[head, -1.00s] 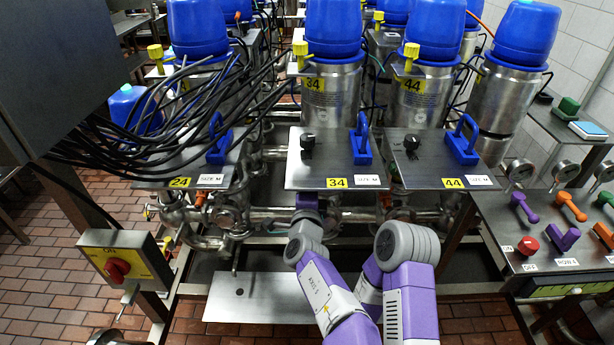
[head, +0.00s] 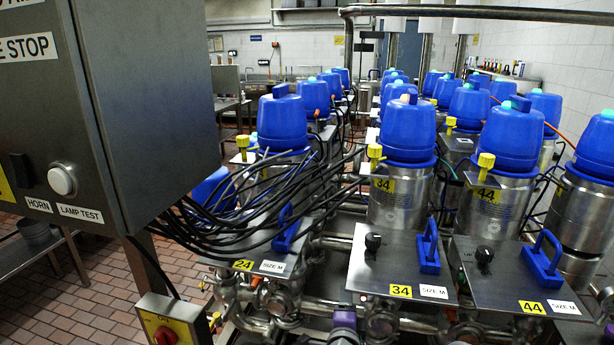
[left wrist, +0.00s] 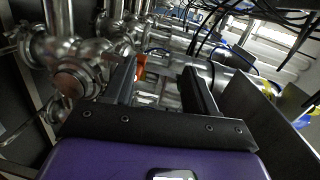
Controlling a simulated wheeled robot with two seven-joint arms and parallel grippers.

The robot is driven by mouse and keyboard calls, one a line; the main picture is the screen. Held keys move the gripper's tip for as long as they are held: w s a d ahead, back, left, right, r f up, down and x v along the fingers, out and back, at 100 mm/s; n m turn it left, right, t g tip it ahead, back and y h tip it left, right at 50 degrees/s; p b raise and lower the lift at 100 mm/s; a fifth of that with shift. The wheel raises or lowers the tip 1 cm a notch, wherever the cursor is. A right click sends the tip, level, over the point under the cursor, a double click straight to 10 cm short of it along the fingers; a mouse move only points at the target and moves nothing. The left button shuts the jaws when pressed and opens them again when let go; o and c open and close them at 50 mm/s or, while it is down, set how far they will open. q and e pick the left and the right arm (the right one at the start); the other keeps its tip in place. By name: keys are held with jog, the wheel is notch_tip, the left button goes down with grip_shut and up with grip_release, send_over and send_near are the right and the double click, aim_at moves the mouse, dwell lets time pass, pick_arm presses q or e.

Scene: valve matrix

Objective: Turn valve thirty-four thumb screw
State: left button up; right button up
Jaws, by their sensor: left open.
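Valve 34 is a steel cylinder (head: 398,205) with a blue cap (head: 408,130) and a yellow "34" label, in the middle right of the head view. A yellow knob (head: 375,152) sticks out at its upper left. I cannot tell if this knob is the thumb screw. My left gripper (head: 343,320) shows as a purple piece at the bottom edge, below the front of plate 34 (head: 395,268). In the left wrist view its two dark fingers (left wrist: 160,75) are apart. An orange part (left wrist: 141,66) shows beyond the left finger.
Plate 34 carries a black knob (head: 373,243) and a blue handle (head: 428,248). Plates 24 and 44 (head: 510,270) flank it. Black cables (head: 235,210) hang at the left beside a grey cabinet (head: 130,100). Steel pipes crowd around the left fingers.

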pick_arm(q)
jog(key=a+f+n+g+y, duration=0.4)
jog(key=a+f+n, duration=0.1)
jog(key=a+f, duration=1)
jog(key=s+a+f+n+g+p, duration=0.1)
jog(key=s+a+f+n+g, duration=0.25)
jog(key=f, duration=0.35)
jog(key=s+a+f+n+g, duration=0.2)
jog(key=s+a+f, duration=0.25)
jog(key=f, duration=0.25)
jog(key=s+a+f+n+g, duration=0.3)
jog(key=s+f+n, duration=0.3)
jog(key=s, duration=0.5)
jog(key=s+d+r+n+g+h+p, duration=0.1)
jog(key=s+d+n+g+h, duration=0.2)
jog(key=s+n, duration=0.3)
jog(key=s+d+h, duration=0.1)
jog(key=s, duration=0.4)
jog(key=shift+s+h, duration=0.35)
jog(key=shift+h, duration=0.05)
